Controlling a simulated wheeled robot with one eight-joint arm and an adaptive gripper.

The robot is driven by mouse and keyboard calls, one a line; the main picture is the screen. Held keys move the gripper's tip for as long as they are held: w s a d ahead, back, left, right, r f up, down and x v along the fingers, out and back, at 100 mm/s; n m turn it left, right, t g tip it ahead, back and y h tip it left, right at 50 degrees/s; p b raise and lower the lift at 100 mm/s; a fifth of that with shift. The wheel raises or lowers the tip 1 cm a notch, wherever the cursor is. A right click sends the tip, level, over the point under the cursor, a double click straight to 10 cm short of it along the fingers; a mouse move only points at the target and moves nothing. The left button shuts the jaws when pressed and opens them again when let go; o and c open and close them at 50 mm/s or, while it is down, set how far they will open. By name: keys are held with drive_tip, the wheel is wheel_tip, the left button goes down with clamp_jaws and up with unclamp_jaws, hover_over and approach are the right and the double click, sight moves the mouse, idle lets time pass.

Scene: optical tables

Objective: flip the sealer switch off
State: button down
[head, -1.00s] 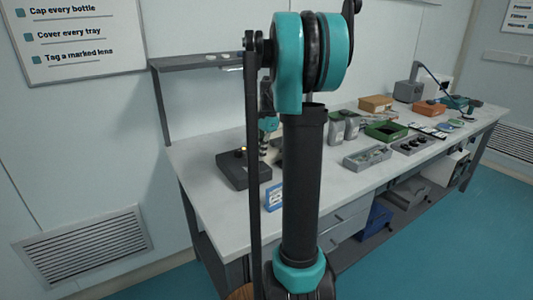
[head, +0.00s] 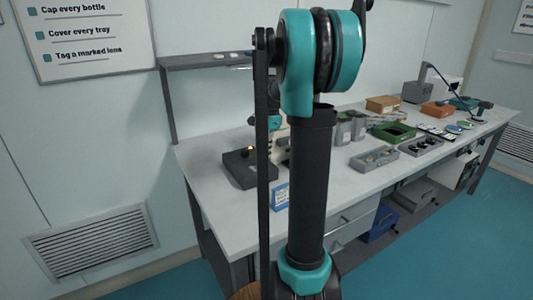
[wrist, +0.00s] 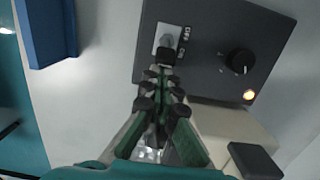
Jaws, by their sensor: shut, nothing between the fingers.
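The sealer's dark control box (head: 238,168) stands on the left end of the bench. In the head view my arm hides most of the gripper.
A blue card stand (head: 280,196) is close by on the bench, also in the wrist view (wrist: 48,30). A beige body (wrist: 238,122) adjoins the box. A shelf (head: 205,59) overhangs the bench's left end. Grey and green trays (head: 374,158) lie farther right.

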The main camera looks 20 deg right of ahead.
sight(261, 156)
drive_tip(key=shift+a, duration=0.15)
drive_tip(key=h, duration=0.1)
drive_tip(key=a+h, duration=0.1)
drive_tip(key=a+r+h, duration=0.1)
drive_tip(key=h, duration=0.1)
drive_tip(key=shift+s+a+t, duration=0.1)
drive_tip(key=shift+s+t, duration=0.15)
drive_tip(key=shift+t, duration=0.15)
drive_tip(key=a+h, duration=0.1)
drive_tip(key=h, duration=0.2)
drive_tip(key=shift+s+a+r+t+h, duration=0.1)
drive_tip(key=shift+s+a+t+h, duration=0.05)
drive_tip(key=shift+a+t+h, duration=0.2)
drive_tip(key=shift+d, duration=0.15)
drive_tip(key=shift+r, duration=0.1)
drive_tip(key=shift+r, duration=0.75)
